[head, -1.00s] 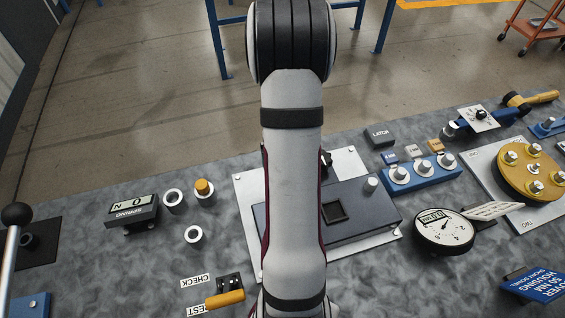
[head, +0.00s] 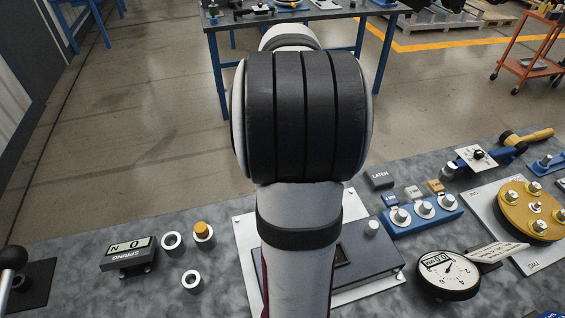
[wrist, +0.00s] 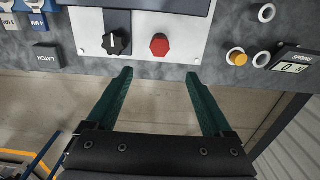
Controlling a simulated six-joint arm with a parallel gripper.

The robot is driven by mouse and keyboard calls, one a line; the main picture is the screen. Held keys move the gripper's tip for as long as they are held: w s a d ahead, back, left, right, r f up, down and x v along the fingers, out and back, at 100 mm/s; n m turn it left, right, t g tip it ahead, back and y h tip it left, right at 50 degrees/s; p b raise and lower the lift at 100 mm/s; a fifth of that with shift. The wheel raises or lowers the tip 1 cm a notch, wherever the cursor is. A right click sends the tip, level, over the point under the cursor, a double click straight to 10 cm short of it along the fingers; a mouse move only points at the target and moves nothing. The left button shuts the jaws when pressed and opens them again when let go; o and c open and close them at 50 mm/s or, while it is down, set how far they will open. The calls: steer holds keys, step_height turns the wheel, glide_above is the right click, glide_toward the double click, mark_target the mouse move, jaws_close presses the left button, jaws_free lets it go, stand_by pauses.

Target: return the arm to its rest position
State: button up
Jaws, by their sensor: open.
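My gripper (wrist: 158,76) shows in the wrist view with its two green fingers spread apart and nothing between them. It is over the far edge of the bench, with floor seen between the fingers. A white plate with a black knob (wrist: 117,42) and a red button (wrist: 159,45) lies beyond the fingertips, apart from them. In the head view my arm rises in the middle and hides part of the white plate (head: 244,226) and the dark block (head: 378,262) on it. The gripper itself is hidden there.
Left of the arm are a spring gauge (head: 129,254) and several rings (head: 172,241). To the right stand a LATCH block (head: 380,178), a blue fitting holder (head: 425,219), a dial gauge (head: 446,275) and a yellow disc (head: 531,211). Open floor lies behind the bench (head: 75,235).

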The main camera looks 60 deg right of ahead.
steer(key=w+a+r+n+y, duration=0.1)
steer(key=w+a, duration=0.1)
steer(key=a, duration=0.9)
steer(key=w+a+r+n, duration=0.1)
steer(key=a, duration=1)
steer(key=s+a+f+n, duration=0.1)
steer(key=s+a+f, duration=0.1)
steer(key=s+a, duration=0.6)
steer(key=a, duration=0.4)
steer(key=shift+s+a+f+y, duration=0.15)
steer(key=shift+s+a+y, duration=0.1)
steer(key=shift+y, duration=0.15)
